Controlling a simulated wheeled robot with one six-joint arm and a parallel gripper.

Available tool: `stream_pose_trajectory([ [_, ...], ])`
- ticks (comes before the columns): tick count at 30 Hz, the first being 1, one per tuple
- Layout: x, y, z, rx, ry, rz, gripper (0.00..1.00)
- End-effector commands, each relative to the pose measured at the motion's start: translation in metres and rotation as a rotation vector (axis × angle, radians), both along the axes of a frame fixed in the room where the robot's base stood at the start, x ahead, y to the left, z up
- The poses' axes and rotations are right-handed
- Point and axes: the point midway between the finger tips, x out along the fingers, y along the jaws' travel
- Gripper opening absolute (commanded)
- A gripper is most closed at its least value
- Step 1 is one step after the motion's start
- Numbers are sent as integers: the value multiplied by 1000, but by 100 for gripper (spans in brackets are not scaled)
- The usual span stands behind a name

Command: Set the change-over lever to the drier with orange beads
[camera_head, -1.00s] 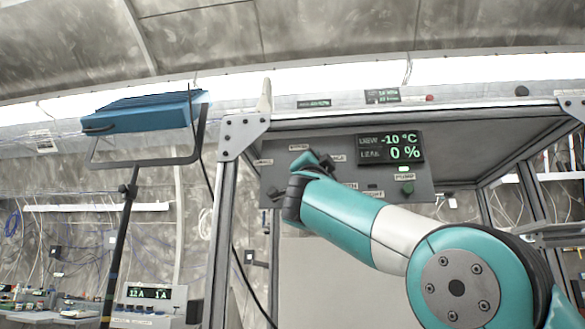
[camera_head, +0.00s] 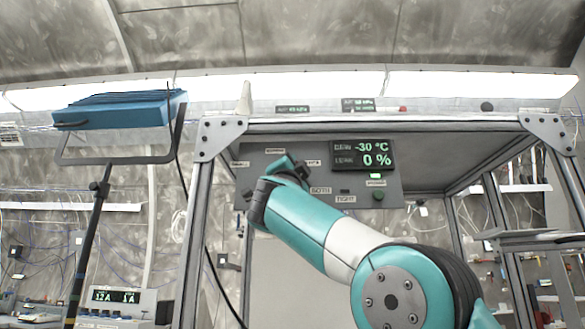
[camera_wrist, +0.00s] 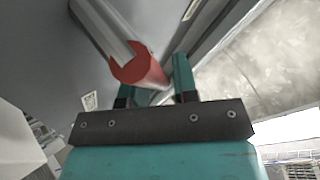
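The grey control panel (camera_head: 330,200) under the steel frame carries labels, including BOTH and TIGHT, and a green knob (camera_head: 378,196). Its display (camera_head: 362,155) reads -30 °C and 0 %. My gripper (camera_head: 284,166) is at the upper left of the panel. It hides what is behind it, and I cannot make out the change-over lever there. In the wrist view my gripper (camera_wrist: 154,86) has its two teal fingers apart. A grey tube with a notched red end (camera_wrist: 146,72) overlaps the left finger and reaches near the right one; contact is unclear. No orange beads are visible.
A blue lamp (camera_head: 120,110) on a black stand is at the left. Steel posts (camera_head: 190,240) frame the panel, and a black cable hangs by the left post. A small meter unit (camera_head: 118,303) is at lower left. Equipment and shelving line the right side.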

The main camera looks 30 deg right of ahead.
Motion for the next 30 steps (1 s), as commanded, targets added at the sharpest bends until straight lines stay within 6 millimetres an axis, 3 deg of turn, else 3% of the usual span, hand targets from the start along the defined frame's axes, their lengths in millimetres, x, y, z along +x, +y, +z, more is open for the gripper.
stream_pose_trajectory([
  [7, -8, 9, -16, -1, 1, 3, 27],
  [21, -68, 62, -98, -1, 1, 6, 27],
  [30, -89, 80, -123, 0, 0, 1, 27],
])
